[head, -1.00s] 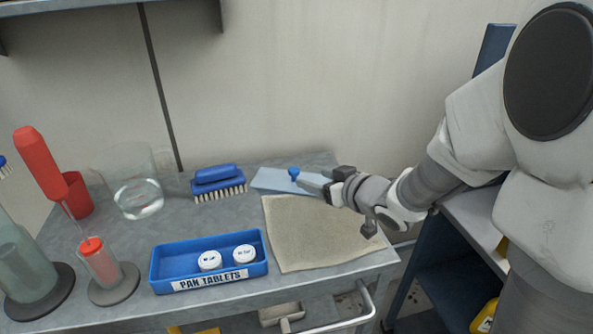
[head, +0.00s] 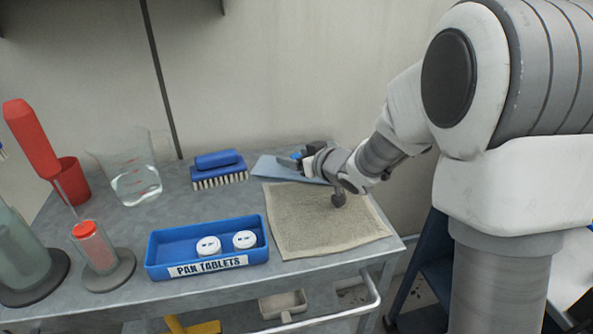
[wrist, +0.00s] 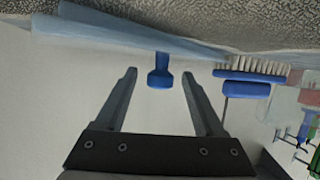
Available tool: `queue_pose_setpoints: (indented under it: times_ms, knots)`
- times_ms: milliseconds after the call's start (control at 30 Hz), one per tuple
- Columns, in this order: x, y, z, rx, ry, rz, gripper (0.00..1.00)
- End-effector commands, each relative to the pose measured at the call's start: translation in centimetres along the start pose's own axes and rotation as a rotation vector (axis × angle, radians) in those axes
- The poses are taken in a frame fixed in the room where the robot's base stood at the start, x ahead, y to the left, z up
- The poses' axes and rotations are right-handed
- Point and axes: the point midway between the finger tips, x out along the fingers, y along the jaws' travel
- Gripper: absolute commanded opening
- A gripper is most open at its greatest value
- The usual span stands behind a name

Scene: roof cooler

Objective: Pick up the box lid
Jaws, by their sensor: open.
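The box lid (head: 268,167) is a flat light-blue panel with a darker blue knob, lying at the back of the steel table in the head view. In the wrist view the lid (wrist: 110,33) runs along the top, and its knob (wrist: 159,72) appears between my two fingertips. My gripper (head: 297,160) is at the right part of the lid and hides some of it in the head view. In the wrist view my gripper (wrist: 159,76) is open, with a gap on each side of the knob. I cannot tell how deep the knob sits between the fingers.
A blue brush (head: 218,169) stands close left of the lid. A tan cloth (head: 318,225) lies in front of it. A blue tablet tray (head: 190,243) with two white tubs, a glass beaker (head: 136,183) and a red cup (head: 70,181) are further left. The wall is close behind.

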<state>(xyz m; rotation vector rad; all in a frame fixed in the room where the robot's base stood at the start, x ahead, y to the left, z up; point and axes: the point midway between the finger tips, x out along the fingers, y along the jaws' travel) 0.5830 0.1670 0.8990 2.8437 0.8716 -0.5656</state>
Motion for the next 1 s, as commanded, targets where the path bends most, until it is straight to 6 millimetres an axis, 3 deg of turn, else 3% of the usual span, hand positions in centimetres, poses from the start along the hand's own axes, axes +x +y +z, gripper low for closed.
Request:
queue_pose_setpoints:
  times_ms: [67, 433, 800, 1000]
  knots:
    - [0.0, 0.0, 0.0, 0.000, 0.000, 0.000, 0.65]
    - [-0.1, 0.0, 0.0, 0.000, 0.000, 0.000, 0.00]
    - [-0.1, 0.0, -0.1, 0.000, 0.001, 0.000, 0.00]
    - [-0.7, 0.1, -1.6, -0.001, 0.001, 0.001, 0.00]
